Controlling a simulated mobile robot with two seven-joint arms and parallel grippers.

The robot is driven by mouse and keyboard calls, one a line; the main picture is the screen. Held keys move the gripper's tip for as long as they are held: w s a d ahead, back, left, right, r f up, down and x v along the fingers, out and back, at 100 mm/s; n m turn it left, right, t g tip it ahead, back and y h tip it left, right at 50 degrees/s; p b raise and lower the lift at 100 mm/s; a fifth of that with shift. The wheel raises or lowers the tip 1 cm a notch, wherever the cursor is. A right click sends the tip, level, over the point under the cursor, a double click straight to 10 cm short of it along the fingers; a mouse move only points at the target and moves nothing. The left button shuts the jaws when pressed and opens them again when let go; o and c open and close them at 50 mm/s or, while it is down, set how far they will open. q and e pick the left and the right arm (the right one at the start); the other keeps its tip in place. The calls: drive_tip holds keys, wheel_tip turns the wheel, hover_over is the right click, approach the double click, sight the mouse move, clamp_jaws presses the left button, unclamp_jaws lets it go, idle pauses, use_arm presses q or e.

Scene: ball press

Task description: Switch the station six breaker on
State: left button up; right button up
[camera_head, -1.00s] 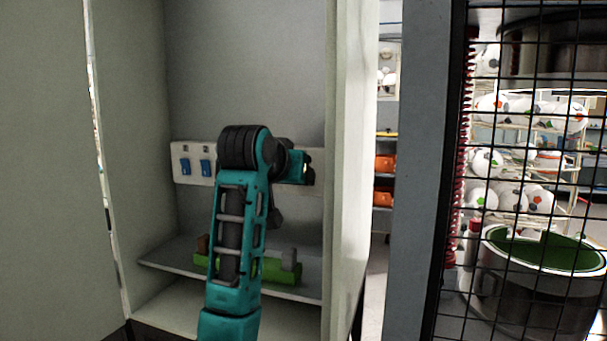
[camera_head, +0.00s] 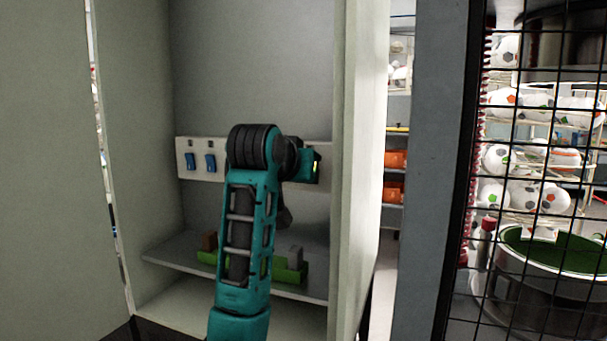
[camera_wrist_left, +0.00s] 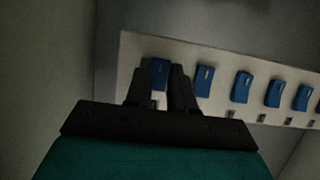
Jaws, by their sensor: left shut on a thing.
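A pale breaker panel (camera_head: 221,172) with a row of blue switches is fixed to the back wall of an open cabinet. Two blue switches (camera_head: 210,163) show left of my left arm in the head view; the arm hides most of the others. In the left wrist view, several switches (camera_wrist_left: 242,87) run along the panel (camera_wrist_left: 225,62). My left gripper (camera_wrist_left: 161,77) is shut on the blue switch at the row's left end there (camera_wrist_left: 159,71), one finger on each side. The fingers partly cover it, and I cannot tell its position. My right gripper is not in view.
The cabinet's right side wall (camera_head: 355,150) stands close beside my left wrist. A shelf (camera_head: 170,252) below carries a green object (camera_head: 292,271). A black mesh guard (camera_head: 535,90), with balls and a round green-topped vessel (camera_head: 555,250) behind it, is at right.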

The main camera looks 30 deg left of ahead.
use_arm(q)
clamp_jaws()
drive_tip(key=t+b, duration=0.1)
drive_tip(key=t+y+b, duration=0.1)
drive_tip(key=t+b, duration=0.1)
drive_tip(key=shift+f+b, duration=0.3)
drive_tip(key=shift+f, duration=0.1)
drive_tip(key=o, duration=0.7)
unclamp_jaws()
drive_tip(key=shift+s, duration=0.1)
